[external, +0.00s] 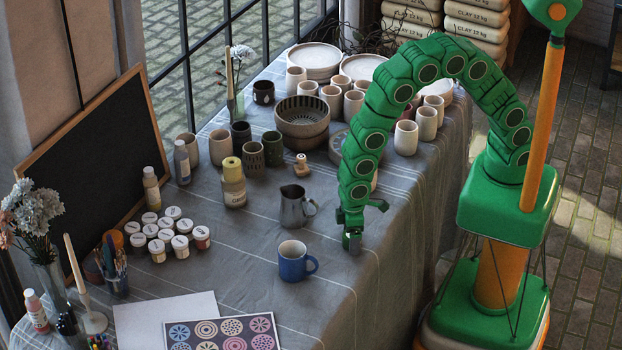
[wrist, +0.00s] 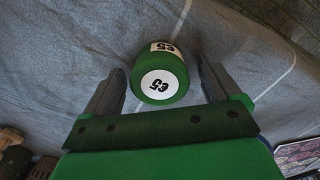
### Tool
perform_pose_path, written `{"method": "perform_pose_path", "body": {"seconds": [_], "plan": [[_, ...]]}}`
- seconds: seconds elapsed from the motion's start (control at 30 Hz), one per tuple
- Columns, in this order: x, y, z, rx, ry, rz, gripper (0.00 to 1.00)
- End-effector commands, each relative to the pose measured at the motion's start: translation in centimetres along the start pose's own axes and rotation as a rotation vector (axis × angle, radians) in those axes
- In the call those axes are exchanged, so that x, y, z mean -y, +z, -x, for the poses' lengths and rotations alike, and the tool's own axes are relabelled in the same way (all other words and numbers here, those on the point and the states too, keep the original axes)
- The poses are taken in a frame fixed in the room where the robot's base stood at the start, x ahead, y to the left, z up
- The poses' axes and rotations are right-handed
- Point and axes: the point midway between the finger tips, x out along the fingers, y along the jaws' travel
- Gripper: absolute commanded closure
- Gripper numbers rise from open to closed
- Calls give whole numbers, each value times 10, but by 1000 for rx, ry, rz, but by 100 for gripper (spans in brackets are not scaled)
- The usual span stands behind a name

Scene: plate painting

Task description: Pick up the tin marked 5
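A small dark-green tin (wrist: 172,66) lies in the wrist view, with white labels on its end and side. The labels show a 5 with a mark beside it, upside down in this view. My gripper (wrist: 160,76) is open, with one dark finger on each side of the tin and a gap at both sides. In the external view my gripper (external: 358,236) points down near the table's right edge. I cannot make out the tin clearly there.
A blue mug (external: 293,262) and a metal pitcher (external: 293,206) stand left of my gripper. Several white-lidded jars (external: 158,252) stand farther left. Cups and bowls (external: 302,118) crowd the back. The cloth-covered table (external: 345,300) is clear at the front right.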

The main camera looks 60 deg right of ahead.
Motion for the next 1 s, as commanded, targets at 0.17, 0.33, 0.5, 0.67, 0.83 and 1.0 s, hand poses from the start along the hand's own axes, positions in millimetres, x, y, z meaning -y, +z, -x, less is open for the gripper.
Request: {"method": "perform_pose_path", "body": {"seconds": [0.17, 0.33, 0.5, 0.67, 0.83, 1.0], "plan": [[0, 0, 0, 0, 0, 0, 37], [0, 0, 0, 1, 0, 0, 63], [0, 0, 0, 1, 0, 0, 73], [0, 0, 1, 0, 0, 0, 73], [0, -1, 10, -2, 0, 0, 73], [0, 0, 32, 0, 0, 0, 73]]}}
